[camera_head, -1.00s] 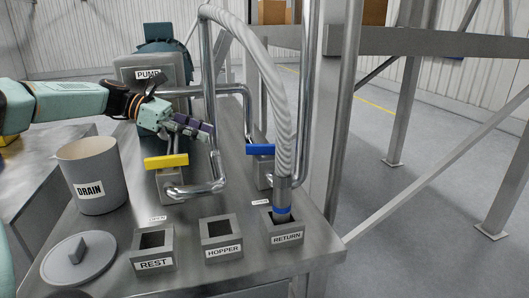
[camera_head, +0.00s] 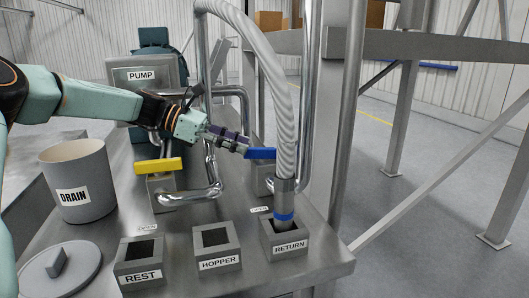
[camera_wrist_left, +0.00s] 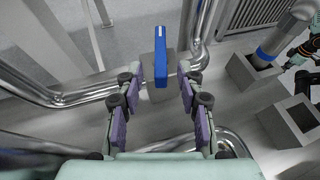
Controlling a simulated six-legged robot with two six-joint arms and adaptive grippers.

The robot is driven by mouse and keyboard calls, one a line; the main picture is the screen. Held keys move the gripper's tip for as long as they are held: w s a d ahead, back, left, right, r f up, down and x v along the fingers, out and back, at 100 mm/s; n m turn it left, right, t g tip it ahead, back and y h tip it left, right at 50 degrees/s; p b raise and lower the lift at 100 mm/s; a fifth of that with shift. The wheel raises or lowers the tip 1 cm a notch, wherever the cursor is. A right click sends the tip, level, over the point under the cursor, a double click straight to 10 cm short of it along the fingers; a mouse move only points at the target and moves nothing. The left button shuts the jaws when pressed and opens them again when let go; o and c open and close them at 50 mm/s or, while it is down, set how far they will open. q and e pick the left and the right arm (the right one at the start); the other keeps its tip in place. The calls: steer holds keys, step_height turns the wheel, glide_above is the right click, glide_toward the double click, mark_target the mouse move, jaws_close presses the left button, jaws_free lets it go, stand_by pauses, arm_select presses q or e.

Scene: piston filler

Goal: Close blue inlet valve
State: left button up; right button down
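The blue valve handle (camera_head: 261,154) sits on a grey valve block in the pipe behind the RETURN box. It lies crosswise in the head view. My left gripper (camera_head: 243,145) is at the handle's left end. In the left wrist view, its two fingers (camera_wrist_left: 158,82) are spread apart, with the blue handle (camera_wrist_left: 160,58) upright between and just ahead of the fingertips. There is a gap on both sides, so the handle is not gripped. Teal and black parts of mine show at the right edge of the wrist view; the right gripper's state is unclear.
A yellow valve handle (camera_head: 158,165) stands left of the blue one. A ribbed hose (camera_head: 278,90) goes into the RETURN box (camera_head: 284,247), close right of the blue handle. HOPPER (camera_head: 217,264) and REST (camera_head: 142,276) boxes, a DRAIN bucket (camera_head: 78,180) and pipes crowd the table.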

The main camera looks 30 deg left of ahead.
mark_target(262, 148)
arm_select(q)
steer(key=x, duration=0.3)
steer(key=r+b+x, duration=0.1)
steer(key=x, duration=0.1)
steer(key=shift+d+f, duration=0.15)
steer(key=shift+d, duration=0.25)
steer(key=shift+w+d+f, duration=0.3)
steer(key=shift+w+d, duration=0.2)
steer(key=shift+w, duration=0.1)
steer(key=shift+s, duration=0.1)
steer(key=shift+r, duration=0.1)
jaws_close()
